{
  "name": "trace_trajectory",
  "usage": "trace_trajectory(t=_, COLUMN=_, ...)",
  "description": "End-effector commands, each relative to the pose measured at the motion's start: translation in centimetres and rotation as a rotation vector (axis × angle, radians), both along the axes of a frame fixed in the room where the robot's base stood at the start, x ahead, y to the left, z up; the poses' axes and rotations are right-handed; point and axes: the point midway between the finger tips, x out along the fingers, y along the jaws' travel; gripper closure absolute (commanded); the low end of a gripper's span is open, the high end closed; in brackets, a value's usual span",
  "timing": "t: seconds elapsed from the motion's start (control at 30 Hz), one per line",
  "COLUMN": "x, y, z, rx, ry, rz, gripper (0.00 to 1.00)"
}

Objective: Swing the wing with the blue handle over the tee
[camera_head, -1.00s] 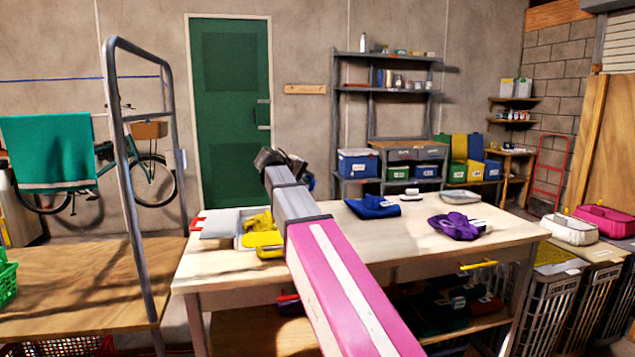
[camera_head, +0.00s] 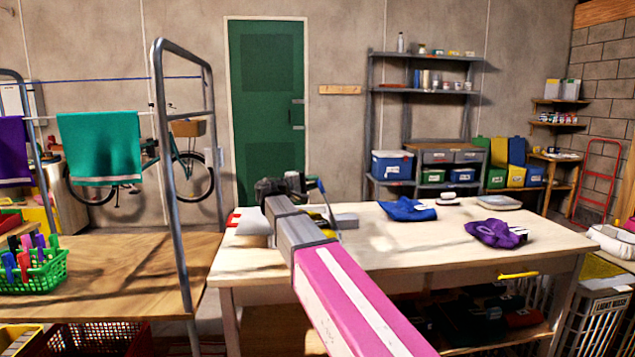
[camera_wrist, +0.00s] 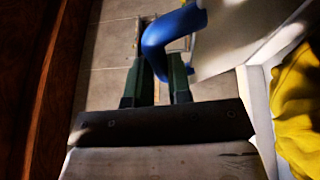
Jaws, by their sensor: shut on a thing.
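My gripper (camera_wrist: 156,72) is shut on the blue handle (camera_wrist: 172,38) in the wrist view, with dark green fingers on either side of its lower end. The pale grey wing (camera_wrist: 235,38) is beside the handle, at the upper right. The yellow tee (camera_wrist: 296,105) lies rumpled at the right edge, beyond a white edge. In the head view my gripper (camera_head: 284,186) is over the left part of the worktable, and my arm hides much of the folding board (camera_head: 252,226). Only a little yellow of the tee shows (camera_head: 322,212). The wing's exact tilt is unclear.
The worktable (camera_head: 405,250) also carries a blue folded cloth (camera_head: 407,209), a purple cloth (camera_head: 495,233) and a grey dish (camera_head: 498,202). A metal rail (camera_head: 172,190) stands on the wooden bench to the left, with a green basket (camera_head: 35,270) of pegs. The table's middle is clear.

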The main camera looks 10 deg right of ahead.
Motion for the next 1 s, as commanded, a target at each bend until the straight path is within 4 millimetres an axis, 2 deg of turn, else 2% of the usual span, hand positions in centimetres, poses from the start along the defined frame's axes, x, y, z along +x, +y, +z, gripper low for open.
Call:
trace_trajectory(t=0.5, x=-0.14, y=0.11, z=-0.61, rx=0.012, ry=0.004, rz=-0.002, gripper=1.0)
trace_trajectory(t=0.53, x=-0.14, y=0.11, z=-0.62, rx=0.012, ry=0.004, rz=-0.003, gripper=0.78)
trace_trajectory(t=0.57, x=-0.14, y=0.11, z=-0.63, rx=0.013, ry=0.004, rz=-0.003, gripper=0.71)
trace_trajectory(t=1.0, x=-0.13, y=0.38, z=-0.43, rx=0.008, ry=0.003, rz=0.0, gripper=0.71)
